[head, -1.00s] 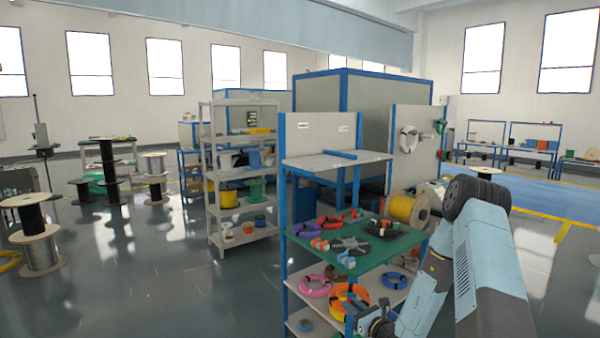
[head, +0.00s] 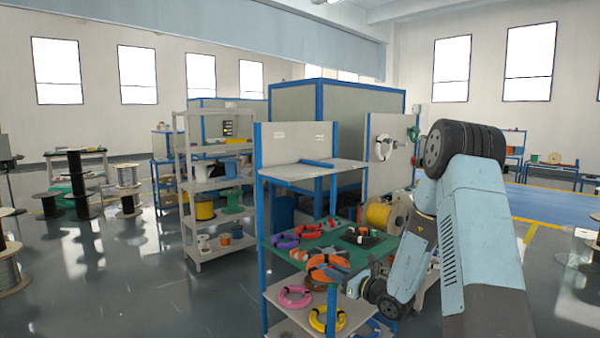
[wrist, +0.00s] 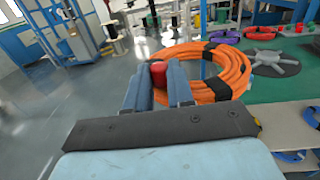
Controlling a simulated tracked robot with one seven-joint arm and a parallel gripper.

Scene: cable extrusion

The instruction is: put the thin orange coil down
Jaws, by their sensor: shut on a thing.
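The thin orange coil (head: 328,262) has black wraps and shows at the front edge of the green table top (head: 283,257). In the wrist view the orange coil (wrist: 236,77) is tilted and large, just right of and beyond my fingers. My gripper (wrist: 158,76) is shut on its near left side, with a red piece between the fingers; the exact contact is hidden. In the head view my gripper (head: 350,282) is small and partly hidden by the coil and my wrist. I cannot tell whether the coil touches the table top.
The green top carries a purple coil (head: 285,242), red coils (head: 310,232) and a grey spoked disc (wrist: 270,62). The lower shelf holds a pink coil (head: 294,296) and a yellow coil (head: 327,319). A grey shelf rack (head: 204,180) stands to the left, with open floor between.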

